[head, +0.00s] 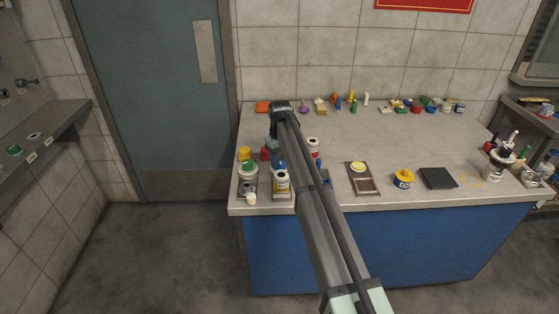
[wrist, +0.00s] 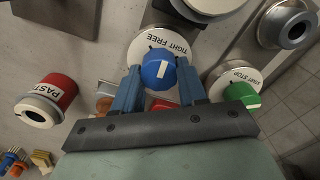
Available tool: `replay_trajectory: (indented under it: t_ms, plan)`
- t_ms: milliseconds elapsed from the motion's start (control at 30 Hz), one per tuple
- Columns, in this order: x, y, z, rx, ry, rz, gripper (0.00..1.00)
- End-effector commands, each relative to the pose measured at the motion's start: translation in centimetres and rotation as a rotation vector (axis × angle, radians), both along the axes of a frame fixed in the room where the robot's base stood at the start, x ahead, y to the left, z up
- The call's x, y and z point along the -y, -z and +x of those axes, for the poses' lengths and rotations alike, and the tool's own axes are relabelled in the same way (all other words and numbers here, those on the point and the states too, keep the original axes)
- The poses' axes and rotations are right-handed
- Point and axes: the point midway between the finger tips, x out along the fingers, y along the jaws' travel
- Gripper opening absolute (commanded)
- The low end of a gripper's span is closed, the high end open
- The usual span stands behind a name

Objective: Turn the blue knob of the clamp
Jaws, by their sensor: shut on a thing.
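The clamp's body is mostly out of sight behind the knob and plate. In the head view my arm crosses the counter and hides most of the gripper and the clamp.
In the wrist view, a green knob (wrist: 242,94) with its own lettered plate is close right of my fingers. In the head view, a yellow tin (head: 403,179) and a dark pad (head: 437,178) stand right; the counter's middle is clear.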

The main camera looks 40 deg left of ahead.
Motion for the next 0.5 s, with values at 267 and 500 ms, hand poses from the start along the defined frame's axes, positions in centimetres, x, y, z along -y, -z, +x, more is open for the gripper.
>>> replay_trajectory:
  t_ms: [267,500]
  plan:
    - [0.02,-0.03,0.11,0.0,0.263,0.0,0.11]
    - [0.06,-0.03,0.18,0.0,0.491,0.0,0.11]
